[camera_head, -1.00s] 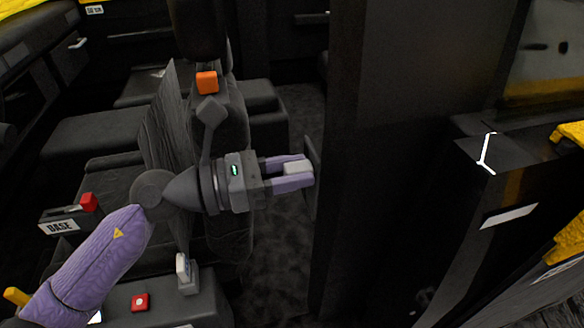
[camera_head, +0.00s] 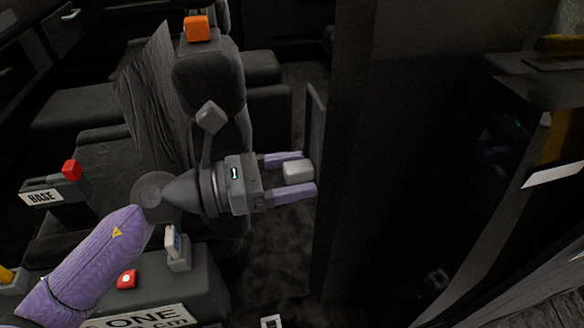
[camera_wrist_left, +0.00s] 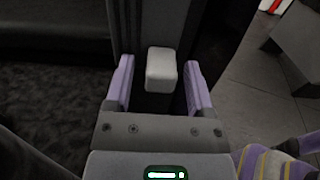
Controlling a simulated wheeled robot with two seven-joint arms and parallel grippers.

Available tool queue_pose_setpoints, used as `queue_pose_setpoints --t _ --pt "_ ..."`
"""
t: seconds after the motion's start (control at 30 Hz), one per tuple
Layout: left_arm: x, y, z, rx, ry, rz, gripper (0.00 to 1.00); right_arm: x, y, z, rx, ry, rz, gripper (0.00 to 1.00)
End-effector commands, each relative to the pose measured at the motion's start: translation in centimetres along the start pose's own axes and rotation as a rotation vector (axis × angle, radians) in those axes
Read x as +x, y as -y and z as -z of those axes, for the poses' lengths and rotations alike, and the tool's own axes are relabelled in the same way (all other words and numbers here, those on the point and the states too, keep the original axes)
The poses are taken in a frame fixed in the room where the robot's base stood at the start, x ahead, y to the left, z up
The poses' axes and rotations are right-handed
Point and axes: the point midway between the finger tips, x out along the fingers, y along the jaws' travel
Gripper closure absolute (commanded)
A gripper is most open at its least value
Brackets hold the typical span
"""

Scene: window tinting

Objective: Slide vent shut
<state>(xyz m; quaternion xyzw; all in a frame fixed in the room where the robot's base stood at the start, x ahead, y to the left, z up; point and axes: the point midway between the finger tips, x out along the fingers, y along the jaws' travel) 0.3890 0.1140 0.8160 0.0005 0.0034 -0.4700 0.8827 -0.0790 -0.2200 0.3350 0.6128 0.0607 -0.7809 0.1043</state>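A pale grey knob (camera_head: 298,171) stands out from a thin dark upright panel (camera_head: 314,125) beside the dark pillar. I take this to be the vent slide, but I cannot tell how far it is shut. My left gripper (camera_head: 292,177) is open, with one finger on each side of the knob. In the left wrist view the knob (camera_wrist_left: 161,70) lies between the spread fingertips (camera_wrist_left: 158,82), with a gap on both sides. A dark patch shows just below the knob there.
A dark pillar (camera_head: 365,150) stands right of the panel. A seat (camera_head: 210,85) with an orange block (camera_head: 197,28) on top is behind my left arm. A console with a red button (camera_head: 127,279) is at the lower left. Dark floor (camera_head: 275,255) lies open below the gripper.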

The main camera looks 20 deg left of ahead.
Motion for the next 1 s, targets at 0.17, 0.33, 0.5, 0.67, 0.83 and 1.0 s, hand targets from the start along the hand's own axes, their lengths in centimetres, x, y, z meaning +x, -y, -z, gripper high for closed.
queue_pose_setpoints --t 0.17,0.33,0.5,0.67,0.83,1.0 --pt "0.0 0.0 -0.1 0.001 0.004 -0.001 0.29 0.0 0.1 0.1 0.001 -0.001 0.001 1.00" --pt "0.0 0.0 -0.2 0.002 0.005 -0.001 0.29 0.0 0.5 0.1 0.003 -0.003 0.007 1.00" --pt "-1.3 -0.1 -0.1 -0.001 0.003 -0.005 0.29 -0.1 0.7 0.2 0.004 -0.005 0.012 1.00" --pt "-4.8 0.0 -0.2 -0.004 0.002 -0.005 0.29 -0.4 0.7 0.3 0.004 -0.008 0.011 1.00" --pt "-8.5 -0.1 -0.3 -0.002 0.003 -0.005 0.29 -1.1 0.5 0.4 0.004 -0.015 0.007 1.00" --pt "-9.9 0.0 -0.1 0.000 0.003 -0.002 0.29 -1.3 0.2 0.3 0.003 -0.015 0.002 1.00"
